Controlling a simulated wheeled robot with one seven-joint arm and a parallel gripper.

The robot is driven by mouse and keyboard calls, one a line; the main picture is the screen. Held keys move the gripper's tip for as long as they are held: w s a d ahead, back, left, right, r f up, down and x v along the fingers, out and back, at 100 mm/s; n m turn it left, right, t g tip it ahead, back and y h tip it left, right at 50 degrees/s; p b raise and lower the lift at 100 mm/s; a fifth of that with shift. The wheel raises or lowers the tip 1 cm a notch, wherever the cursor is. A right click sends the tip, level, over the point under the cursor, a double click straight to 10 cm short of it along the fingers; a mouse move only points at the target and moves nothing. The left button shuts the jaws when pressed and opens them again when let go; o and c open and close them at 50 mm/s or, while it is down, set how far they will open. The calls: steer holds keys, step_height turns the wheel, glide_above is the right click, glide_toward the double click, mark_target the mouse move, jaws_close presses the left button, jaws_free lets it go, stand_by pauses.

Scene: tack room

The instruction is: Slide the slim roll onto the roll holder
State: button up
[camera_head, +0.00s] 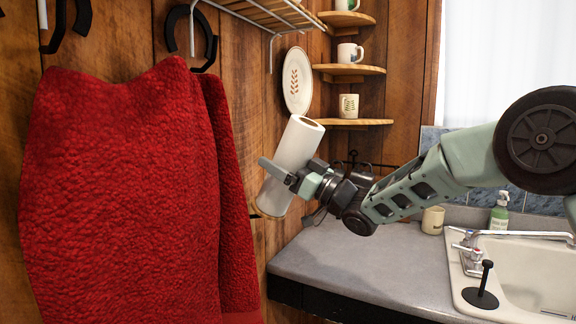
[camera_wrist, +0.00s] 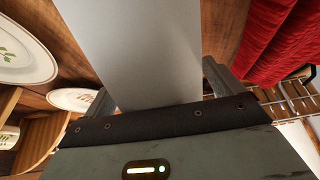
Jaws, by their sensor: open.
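The slim white roll (camera_head: 292,160) is tilted, its open upper end toward the right, in front of the wooden wall. My gripper (camera_head: 285,177) is around its middle with jaws open, and one finger crosses its front. In the wrist view the roll (camera_wrist: 140,55) lies between the two fingers (camera_wrist: 160,88); I cannot tell whether they touch it. I cannot make out the roll holder for certain. A small dark piece shows on the wall by the roll's lower end, and a black round-based rod (camera_head: 484,287) stands at the sink.
Red towels (camera_head: 125,190) hang close at left. A wire rack (camera_head: 262,14) is above, a plate (camera_head: 297,80) on the wall, and corner shelves (camera_head: 350,72) hold mugs. The grey counter (camera_head: 350,265) below is mostly clear; the sink (camera_head: 535,275) is at right.

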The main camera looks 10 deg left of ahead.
steer(key=b+v, duration=0.5)
steer(key=v, duration=1.2)
steer(key=shift+d, duration=0.2)
steer(key=shift+s+a+f, duration=0.1)
steer(key=shift+f, duration=0.05)
steer(key=s+a+f+m+t+h, duration=0.2)
steer(key=s+f+m+h, duration=0.45)
steer(key=f+h, duration=0.5)
steer(key=s+d+f+g+h, duration=0.3)
steer(key=s, duration=0.7)
steer(key=s+d+f+g+h, duration=0.2)
steer(key=s+d+g+h, duration=0.1)
steer(key=s, duration=0.7)
steer(key=s+d+f+g+h, duration=0.3)
steer(key=s+d, duration=0.2)
steer(key=s, duration=0.5)
steer(key=shift+f+g, duration=0.35)
steer(key=shift+g, duration=0.05)
steer(key=shift+d+h, duration=0.1)
steer(key=shift+h, duration=0.15)
